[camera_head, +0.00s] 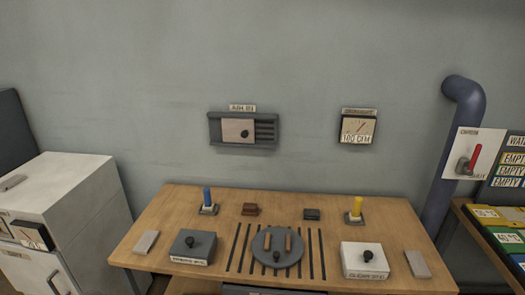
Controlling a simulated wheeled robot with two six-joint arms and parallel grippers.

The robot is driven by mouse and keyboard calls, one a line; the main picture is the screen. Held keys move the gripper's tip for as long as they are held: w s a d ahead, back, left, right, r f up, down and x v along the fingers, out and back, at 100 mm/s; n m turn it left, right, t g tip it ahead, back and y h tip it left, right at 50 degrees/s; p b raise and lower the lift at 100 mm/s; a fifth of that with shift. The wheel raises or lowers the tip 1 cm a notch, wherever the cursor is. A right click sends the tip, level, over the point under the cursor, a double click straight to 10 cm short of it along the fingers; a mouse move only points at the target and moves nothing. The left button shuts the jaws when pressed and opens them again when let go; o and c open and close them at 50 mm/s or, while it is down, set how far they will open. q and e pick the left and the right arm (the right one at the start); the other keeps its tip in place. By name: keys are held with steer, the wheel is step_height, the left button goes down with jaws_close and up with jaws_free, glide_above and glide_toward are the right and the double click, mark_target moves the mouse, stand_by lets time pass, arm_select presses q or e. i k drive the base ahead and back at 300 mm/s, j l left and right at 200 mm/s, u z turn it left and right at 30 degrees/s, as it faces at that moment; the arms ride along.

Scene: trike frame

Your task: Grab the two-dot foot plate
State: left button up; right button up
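I cannot make out dot marks on any piece, so I cannot tell which one is the two-dot foot plate. A blue post on a small dark base (208,209) stands at the back left of the wooden table. A yellow post on a similar base (355,217) stands at the back right. A flat pale plate (146,242) lies near the left edge, and another pale plate (417,264) lies near the right edge. Neither of my grippers is in view.
A round grey disc (265,258) with two brown bars lies over dark slots on the table (330,199). A dark knobbed box (181,252) and a white knobbed box (352,266) flank it. Small brown (250,209) and black (312,214) blocks sit behind. A white cabinet (80,200) stands left.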

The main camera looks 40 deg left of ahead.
mark_target(147, 242)
steer(key=u, duration=2.25)
steer(key=j+z, duration=0.1)
steer(key=z, duration=0.3)
steer(key=i+j+z, duration=0.1)
steer(key=z, duration=0.3)
steer(key=j+z, duration=0.2)
steer(key=z, duration=0.2)
steer(key=j+z, duration=0.15)
steer(key=z, duration=0.2)
steer(key=i, duration=0.05)
